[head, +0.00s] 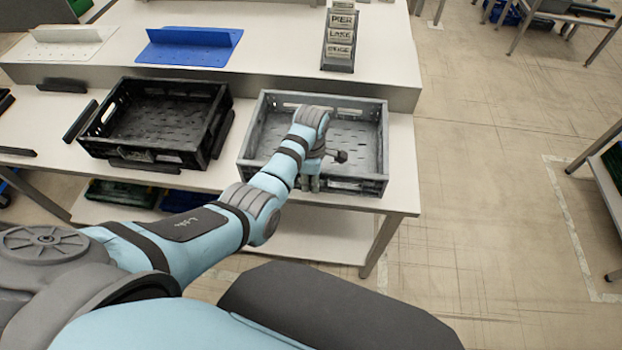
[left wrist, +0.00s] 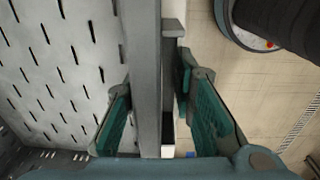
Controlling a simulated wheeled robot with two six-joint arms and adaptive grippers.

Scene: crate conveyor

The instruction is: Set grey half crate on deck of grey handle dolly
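The grey half crate (head: 262,118) sits empty at the right end of the white table. My left gripper (head: 310,184) is over the middle of its near wall. In the left wrist view the crate wall (left wrist: 146,60) runs between the two green-padded fingers of my left gripper (left wrist: 158,105), one finger inside the crate and one outside. The fingers are spread, with a gap showing between the outer finger and the wall. The right gripper is not in view. I see no grey handle dolly in these frames.
A black crate (head: 95,122) stands left of the grey one on the table (head: 400,165). Behind are a blue holder (head: 190,45), a white holder (head: 65,42) and a label stand (head: 340,45). Open floor (head: 480,180) lies to the right, with racks at the far right.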

